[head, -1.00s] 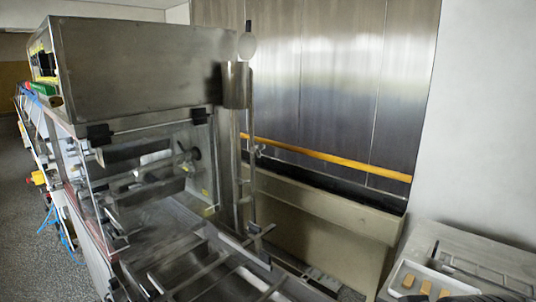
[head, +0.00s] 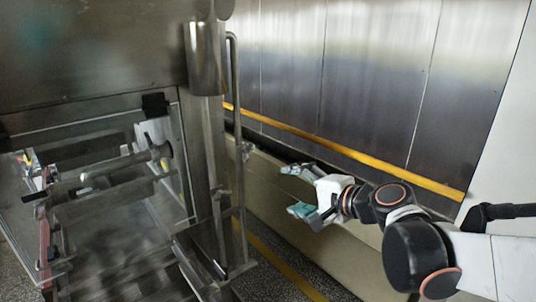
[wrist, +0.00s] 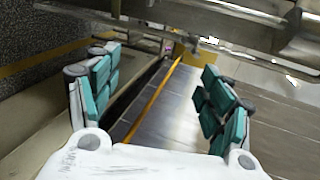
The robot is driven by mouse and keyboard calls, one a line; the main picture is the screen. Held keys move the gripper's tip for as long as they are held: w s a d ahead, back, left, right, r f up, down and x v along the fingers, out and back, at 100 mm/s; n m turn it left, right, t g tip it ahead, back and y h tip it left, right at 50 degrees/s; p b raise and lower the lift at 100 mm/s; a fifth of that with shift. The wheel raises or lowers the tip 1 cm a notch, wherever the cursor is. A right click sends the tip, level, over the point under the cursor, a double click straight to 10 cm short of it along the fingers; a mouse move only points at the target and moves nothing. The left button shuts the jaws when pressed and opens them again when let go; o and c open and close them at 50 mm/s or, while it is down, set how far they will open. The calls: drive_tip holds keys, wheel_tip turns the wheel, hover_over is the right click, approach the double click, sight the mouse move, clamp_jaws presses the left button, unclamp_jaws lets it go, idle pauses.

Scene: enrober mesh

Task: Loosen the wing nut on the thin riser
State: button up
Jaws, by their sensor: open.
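The thin riser (head: 238,130) is a slim upright metal tube with a bent top, beside the thicker machine post in the head view. A small fitting that looks like the wing nut (head: 246,150) sticks out from its right side at mid height; its wings are too small to make out. My gripper (head: 297,190) is open and empty, right of the riser and a little lower than the fitting, fingers pointing left. In the wrist view my gripper (wrist: 158,70) has its teal finger pads spread apart. Metal tubes cross the top of that view beyond the fingers; I cannot pick out the wing nut there.
The steel machine (head: 90,60) with rollers and a clear guard fills the left. A thick post (head: 207,60) stands close beside the riser. A beige trough (head: 290,225) and a steel wall with a yellow rail (head: 350,152) lie behind my arm.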

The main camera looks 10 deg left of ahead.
sight(251, 154)
drive_tip(key=w+a+m+y+b, duration=0.1)
drive_tip(key=w+a+m, duration=0.1)
drive_tip(key=w+a, duration=0.3)
drive_tip(key=w+a+m+t+y+b, duration=0.1)
drive_tip(key=w+a+m, duration=0.1)
drive_tip(key=w+a, duration=0.3)
drive_tip(key=w+a+m+t+y+b, duration=0.1)
drive_tip(key=w+a+m, duration=0.1)
drive_tip(key=w+a, duration=0.3)
drive_tip(key=shift+w+a+r, duration=0.1)
drive_tip(key=shift+w+a, duration=0.15)
drive_tip(key=shift+w, duration=0.8)
drive_tip(key=c, duration=1.1)
